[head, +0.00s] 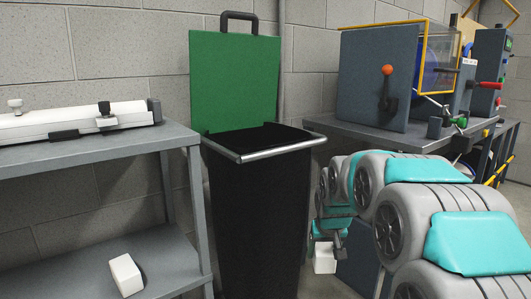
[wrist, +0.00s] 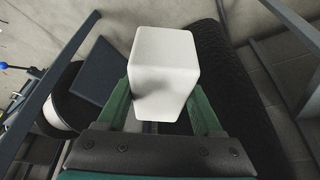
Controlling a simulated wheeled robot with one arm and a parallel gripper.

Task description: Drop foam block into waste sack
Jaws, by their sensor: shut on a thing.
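My gripper (wrist: 163,100) is shut on a white foam block (wrist: 165,60), held between its two green fingers in the wrist view. In the head view this block (head: 325,262) hangs low below the end of my arm, right of the black waste sack (head: 258,215) and apart from it. The sack hangs open from a metal rim, and a green lid (head: 234,82) stands raised behind it. The sack's inside is dark and its bottom is hidden. In the head view my fingers are too small and shaded to make out clearly.
A second white block (head: 126,275) lies on the lower shelf of the grey rack (head: 95,157) at left. A white rail-like device (head: 75,120) lies on its top shelf. A workbench (head: 365,133) with a grey machine (head: 378,78) stands at right, behind my arm.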

